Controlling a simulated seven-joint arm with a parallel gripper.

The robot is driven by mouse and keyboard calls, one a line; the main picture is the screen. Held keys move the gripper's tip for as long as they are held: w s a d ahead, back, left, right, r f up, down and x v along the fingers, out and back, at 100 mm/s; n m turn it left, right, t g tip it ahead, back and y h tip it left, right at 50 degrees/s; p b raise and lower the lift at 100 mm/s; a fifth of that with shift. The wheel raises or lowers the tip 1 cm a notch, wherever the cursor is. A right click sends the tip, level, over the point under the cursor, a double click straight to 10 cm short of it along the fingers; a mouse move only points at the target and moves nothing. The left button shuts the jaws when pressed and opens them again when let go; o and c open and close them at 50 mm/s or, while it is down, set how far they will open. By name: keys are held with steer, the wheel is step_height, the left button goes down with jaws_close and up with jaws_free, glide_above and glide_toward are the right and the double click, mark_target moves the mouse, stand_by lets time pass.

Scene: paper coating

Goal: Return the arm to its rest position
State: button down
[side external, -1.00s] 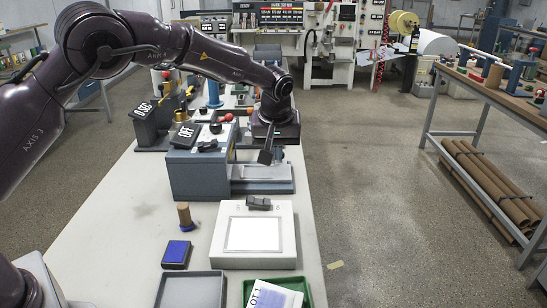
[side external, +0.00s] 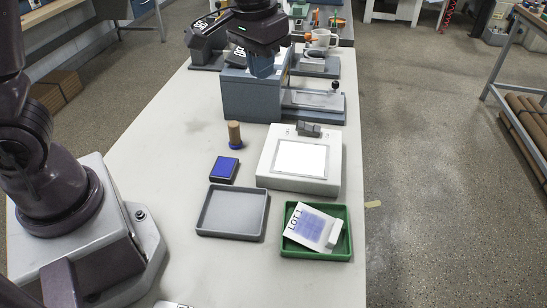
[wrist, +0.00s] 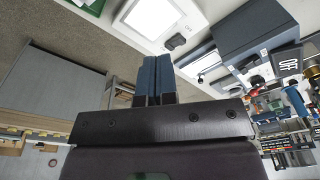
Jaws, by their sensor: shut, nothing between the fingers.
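My gripper (side external: 262,68) hangs at the top of the side view with its blue fingers pointing down. It is above or in front of the grey machine (side external: 250,97); the exact depth is hard to tell. In the wrist view my gripper's two blue fingers (wrist: 154,80) lie together, shut, with nothing between them. The arm above the gripper runs out of the top of the side view. My base (side external: 90,225) stands at the left of the table.
A white lit panel (side external: 265,172), blue ink pad (side external: 224,169), wooden-handled stamp (side external: 234,135) and empty grey tray (side external: 204,221) stand on the table (side external: 150,130). A green tray (side external: 290,252) holds a card marked LOT 1 (side external: 316,224).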

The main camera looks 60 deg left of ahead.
steer(key=s+r+m+t, duration=0.1)
steer(key=s+r, duration=0.2)
steer(key=s, duration=0.5)
steer(key=s+r+m+t, duration=0.1)
steer(key=s+r+t, duration=0.1)
steer(key=s, duration=0.7)
steer(key=shift+a+r+t, duration=0.3)
steer(key=shift+a+r, duration=0.15)
steer(key=shift+r, duration=0.15)
steer(key=c, duration=1.7)
jaws_free()
steer(key=shift+r, duration=0.4)
steer(key=o, duration=0.4)
steer(key=shift+a, duration=0.15)
steer(key=o, duration=0.5)
steer(key=shift+w+a+f+g, duration=0.15)
steer(key=shift+w+f+g, duration=0.35)
steer(key=shift+w+f, duration=0.35)
steer(key=m+g, duration=0.4)
steer(key=m, duration=0.5)
glide_above(310, 127)
step_height(310, 127, down, 16)
steer(key=r, duration=0.1)
step_height(310, 127, down, 13)
